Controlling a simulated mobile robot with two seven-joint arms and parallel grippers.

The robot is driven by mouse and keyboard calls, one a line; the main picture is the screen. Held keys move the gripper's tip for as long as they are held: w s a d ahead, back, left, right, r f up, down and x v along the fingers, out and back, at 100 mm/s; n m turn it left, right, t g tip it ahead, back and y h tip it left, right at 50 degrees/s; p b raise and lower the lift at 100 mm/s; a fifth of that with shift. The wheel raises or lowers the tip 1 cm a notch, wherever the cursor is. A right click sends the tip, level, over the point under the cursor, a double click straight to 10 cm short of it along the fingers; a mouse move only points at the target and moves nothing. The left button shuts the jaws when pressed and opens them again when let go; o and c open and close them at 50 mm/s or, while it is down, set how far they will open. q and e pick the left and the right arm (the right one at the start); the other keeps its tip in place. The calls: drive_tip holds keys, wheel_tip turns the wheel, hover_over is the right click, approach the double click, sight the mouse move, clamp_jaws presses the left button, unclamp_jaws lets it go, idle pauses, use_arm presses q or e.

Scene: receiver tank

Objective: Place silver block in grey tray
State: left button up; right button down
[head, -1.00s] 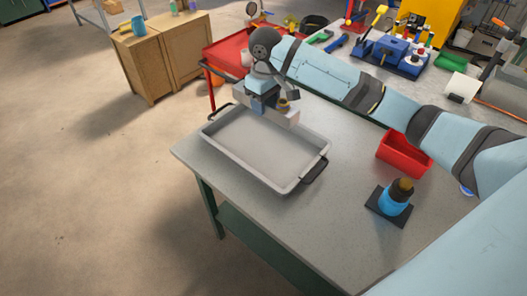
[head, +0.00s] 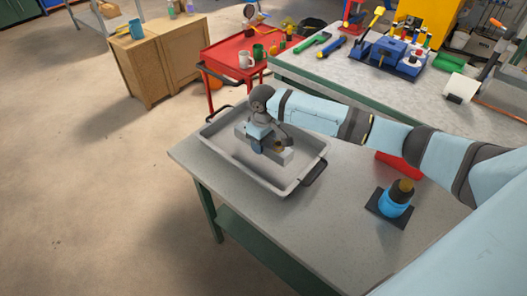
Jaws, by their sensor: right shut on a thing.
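The grey tray (head: 232,160) sits on the near workbench, with a dark handle at each end. My right gripper (head: 264,145) is shut on the middle of the block, low within the tray's outline. I cannot tell whether the block touches the tray floor. The gripper hides part of the block and of the tray's far side. My left gripper is not in view.
A blue bottle-like object (head: 395,200) stands on a dark base right of the tray. A red bin (head: 399,165) is partly hidden behind my right arm. A red cart (head: 233,56) with mugs and a cluttered bench (head: 308,73) stand behind.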

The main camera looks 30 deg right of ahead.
sight(263, 157)
wheel_tip(263, 157, down, 4)
drive_tip(key=shift+f, duration=0.1)
idle(0.4)
drive_tip(key=shift+c, duration=2.4)
unclamp_jaws()
wheel_tip(263, 157, up, 12)
drive_tip(key=shift+r, duration=0.1)
